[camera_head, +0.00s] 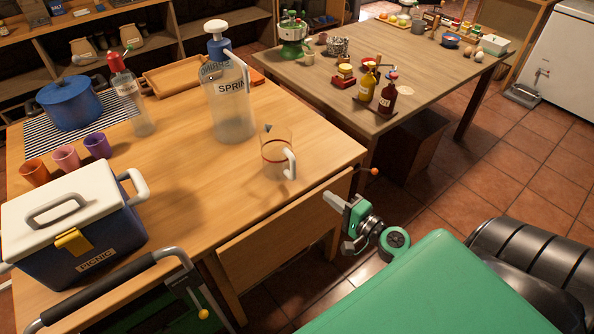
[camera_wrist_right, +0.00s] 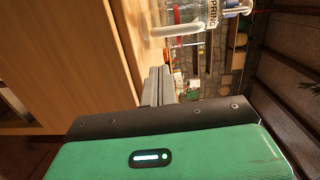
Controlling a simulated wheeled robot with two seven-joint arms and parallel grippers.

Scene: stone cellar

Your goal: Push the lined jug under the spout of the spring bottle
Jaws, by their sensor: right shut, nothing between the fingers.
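The lined jug (camera_head: 275,152) is clear, with a red line around it and a white handle on its right side. It stands upright near the table's right front edge. The spring bottle (camera_head: 230,115) stands behind and left of it, with a blue and white pump head; its white spout (camera_head: 238,64) points right, towards the jug's side. The wrist view shows the jug's white handle (camera_wrist_right: 178,30) and the bottle's label (camera_wrist_right: 211,16). My right gripper (camera_head: 334,202) is shut and empty, off the table edge, right of and below the jug, apart from it. My left gripper is out of view.
A picnic cooler (camera_head: 95,250), several cups (camera_head: 66,157), a blue pot (camera_head: 70,103) and a red-topped bottle (camera_head: 137,105) stand on the left of the table (camera_head: 180,220). A wooden tray (camera_head: 180,76) lies behind. The wood between bottle and jug is bare.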

